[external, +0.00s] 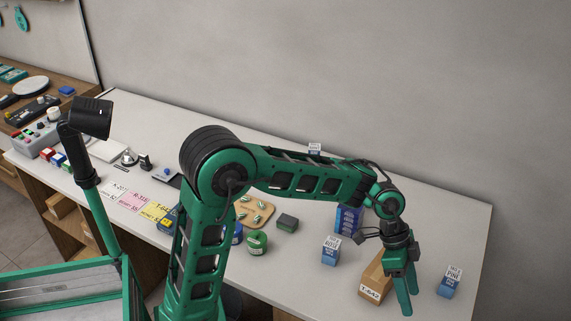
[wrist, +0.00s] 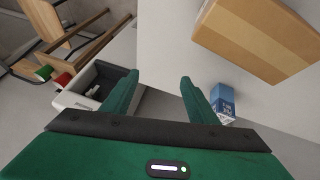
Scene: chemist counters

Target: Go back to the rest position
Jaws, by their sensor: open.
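In the wrist view my gripper (wrist: 158,82) also shows two spread green fingers with an empty gap. There the cardboard box (wrist: 258,38) lies up and to the right, apart from the fingers. A small blue-and-white box (wrist: 223,103) is beside the right finger in that view. My arm reaches out to the right, bent down at the wrist.
Blue-and-white boxes (external: 331,252) and (external: 450,282) stand either side of the cardboard box. A taller blue box (external: 348,220) is behind it. A wooden board (external: 256,210) and green tape roll (external: 257,243) lie further left. A grey bin (wrist: 76,100) shows below the counter edge.

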